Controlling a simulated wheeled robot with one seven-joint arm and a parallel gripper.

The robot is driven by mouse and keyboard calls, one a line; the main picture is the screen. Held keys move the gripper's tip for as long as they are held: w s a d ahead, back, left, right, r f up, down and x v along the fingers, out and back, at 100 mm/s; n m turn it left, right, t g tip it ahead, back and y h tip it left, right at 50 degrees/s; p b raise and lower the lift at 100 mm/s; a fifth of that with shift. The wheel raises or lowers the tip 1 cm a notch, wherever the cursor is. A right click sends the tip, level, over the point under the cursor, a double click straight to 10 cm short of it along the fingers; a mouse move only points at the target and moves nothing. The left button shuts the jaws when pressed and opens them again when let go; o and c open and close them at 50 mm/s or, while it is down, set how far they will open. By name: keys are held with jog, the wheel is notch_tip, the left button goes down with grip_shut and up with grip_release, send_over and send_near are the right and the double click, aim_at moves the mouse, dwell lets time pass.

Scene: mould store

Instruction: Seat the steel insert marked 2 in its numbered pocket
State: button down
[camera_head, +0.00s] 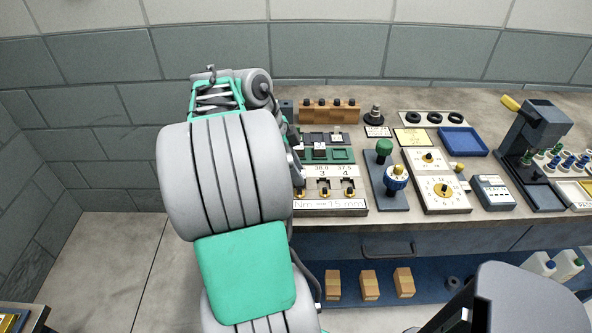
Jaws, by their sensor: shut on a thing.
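My arm fills the left centre of the head view and hides my gripper and whatever it holds. A green plate (342,155) with pockets lies on the bench just right of my arm. A small block insert with a dark knob (319,149) sits in it. Another knobbed block (337,136) stands in the dark rack (316,139) behind. A third (299,151) shows right at my arm's edge; I cannot tell whether it is seated or held. The markings on the blocks are too small to read, so I cannot pick out the insert marked 2.
A gauge board (330,205) with brass parts lies in front of the plate. A wooden block with dark knobs (330,111) stands behind. To the right are a blue stand with a green knob (384,148), a dial panel (440,190), a blue tray (462,141) and a dark press (541,130).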

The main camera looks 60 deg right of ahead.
jog(key=shift+f, duration=0.2)
jog(key=shift+r, duration=0.25)
dwell(0.6)
jog(key=c, duration=1)
grip_release()
jog(key=shift+f, duration=0.1)
jog(key=shift+a, duration=0.1)
jog(key=shift+c, duration=1.4)
jog(key=shift+o, duration=1.3)
jog(key=shift+f, duration=0.1)
